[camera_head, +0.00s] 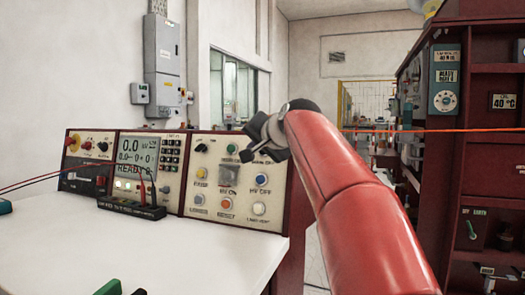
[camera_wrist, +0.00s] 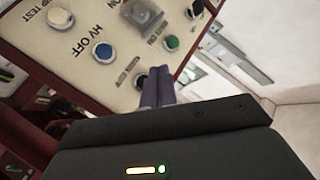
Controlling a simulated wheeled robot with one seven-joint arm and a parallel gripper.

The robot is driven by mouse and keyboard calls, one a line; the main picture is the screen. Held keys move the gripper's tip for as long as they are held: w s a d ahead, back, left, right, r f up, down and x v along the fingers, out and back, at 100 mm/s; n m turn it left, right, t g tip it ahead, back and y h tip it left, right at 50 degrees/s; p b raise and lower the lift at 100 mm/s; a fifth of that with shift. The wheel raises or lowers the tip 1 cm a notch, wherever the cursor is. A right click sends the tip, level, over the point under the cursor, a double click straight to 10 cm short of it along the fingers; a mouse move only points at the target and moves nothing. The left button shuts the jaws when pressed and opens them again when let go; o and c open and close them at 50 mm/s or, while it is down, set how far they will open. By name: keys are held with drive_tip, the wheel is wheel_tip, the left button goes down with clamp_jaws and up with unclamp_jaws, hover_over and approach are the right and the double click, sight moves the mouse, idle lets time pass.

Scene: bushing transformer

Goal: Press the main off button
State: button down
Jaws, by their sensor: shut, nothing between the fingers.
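The right-hand panel of the control desk (camera_head: 213,181) carries several round buttons. My gripper (camera_head: 251,155) is at this panel's upper right corner. In the wrist view my gripper's fingers (camera_wrist: 158,72) are together, with nothing held between them. A dark round button (camera_wrist: 140,82) sits right beside the fingertips and is partly covered by them. Its small label is too blurred to read, so I cannot confirm it is the main off button. Whether the fingertips touch it is not clear. A green button (camera_wrist: 171,43) is just past the fingertips. In the head view, my gripper hides that upper right corner.
A blue HV OFF button (camera_wrist: 102,50) is close to the dark button; it also shows in the head view (camera_head: 261,180). A white tabletop (camera_head: 190,260) lies before the panels. A dark red cabinet (camera_head: 490,150) stands at right, with an orange line (camera_head: 450,130) stretched before it.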

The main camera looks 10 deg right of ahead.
drive_tip(key=shift+w+d+f+p, duration=0.25)
drive_tip(key=shift+w+d, duration=0.25)
drive_tip(key=shift+w, duration=0.2)
drive_tip(key=shift+w+d+f+p, duration=0.15)
drive_tip(key=shift+w+d+p, duration=0.1)
drive_tip(key=shift+w+d, duration=0.35)
drive_tip(key=shift+w, duration=0.2)
idle(1.0)
drive_tip(key=shift+w+d+f, duration=0.1)
drive_tip(key=shift+w+d, duration=0.05)
drive_tip(key=shift+w, duration=0.1)
drive_tip(key=shift+w+d+f+p, duration=0.1)
drive_tip(key=shift+w+d+p, duration=0.2)
drive_tip(key=shift+w+p, duration=0.1)
idle(0.8)
drive_tip(key=shift+s+a, duration=0.1)
drive_tip(key=shift+s, duration=0.05)
drive_tip(key=shift+s+a+r, duration=0.2)
drive_tip(key=shift+s+a, duration=0.2)
drive_tip(key=shift+s, duration=0.2)
drive_tip(key=shift+s+a, duration=0.1)
drive_tip(key=shift+s+a+r+b, duration=0.2)
drive_tip(key=shift+s+a+r, duration=0.1)
drive_tip(key=shift+s+a, duration=0.55)
drive_tip(key=shift+s+a+r+b, duration=0.25)
drive_tip(key=shift+s+a, duration=0.25)
drive_tip(key=shift+s, duration=0.55)
idle(1.3)
